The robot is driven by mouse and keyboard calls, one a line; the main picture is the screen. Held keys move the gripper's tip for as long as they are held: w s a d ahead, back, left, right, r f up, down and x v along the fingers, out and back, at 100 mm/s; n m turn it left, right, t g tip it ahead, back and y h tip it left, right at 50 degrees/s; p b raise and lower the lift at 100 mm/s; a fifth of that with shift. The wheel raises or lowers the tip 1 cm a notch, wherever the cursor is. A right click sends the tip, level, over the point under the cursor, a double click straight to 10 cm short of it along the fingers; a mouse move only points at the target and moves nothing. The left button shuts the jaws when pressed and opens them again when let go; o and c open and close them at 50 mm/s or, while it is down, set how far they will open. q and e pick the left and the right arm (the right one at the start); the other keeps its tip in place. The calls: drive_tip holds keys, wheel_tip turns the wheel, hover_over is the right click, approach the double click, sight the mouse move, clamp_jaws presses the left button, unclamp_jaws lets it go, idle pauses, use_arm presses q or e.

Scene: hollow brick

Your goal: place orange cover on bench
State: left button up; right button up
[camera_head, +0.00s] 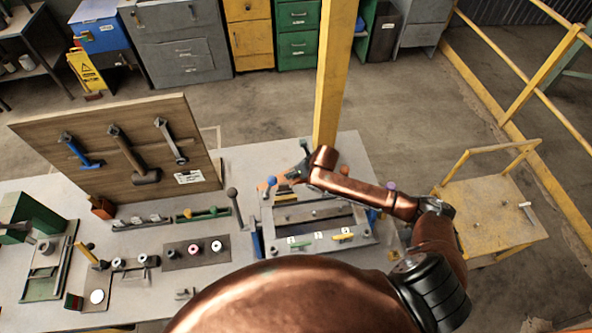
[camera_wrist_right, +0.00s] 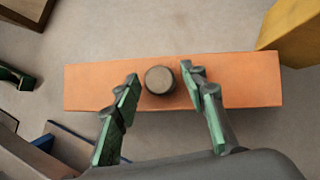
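The orange cover (camera_wrist_right: 90,88) is a long flat-faced block with a round grey-brown knob (camera_wrist_right: 160,79) on top, seen in the right wrist view. In the head view only a small orange part (camera_head: 266,184) shows beside my right gripper (camera_head: 290,170). In the wrist view my right gripper (camera_wrist_right: 160,73) is open, with one green-padded finger on each side of the knob and visible gaps between. Whether the cover rests on the surface below is unclear. The grey bench (camera_head: 240,160) spans the head view. My left gripper is not in view.
A yellow post (camera_head: 335,75) rises behind the bench near my right gripper. A wooden tool board (camera_head: 100,165) stands at the left. A metal frame fixture (camera_head: 368,238) lies in front of the gripper. A yellow cart (camera_head: 480,215) stands at the right.

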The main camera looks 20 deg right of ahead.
drive_tip(key=shift+r, duration=0.15)
drive_tip(key=v, duration=1.1)
drive_tip(key=shift+s+r, duration=0.25)
drive_tip(key=shift+r, duration=0.1)
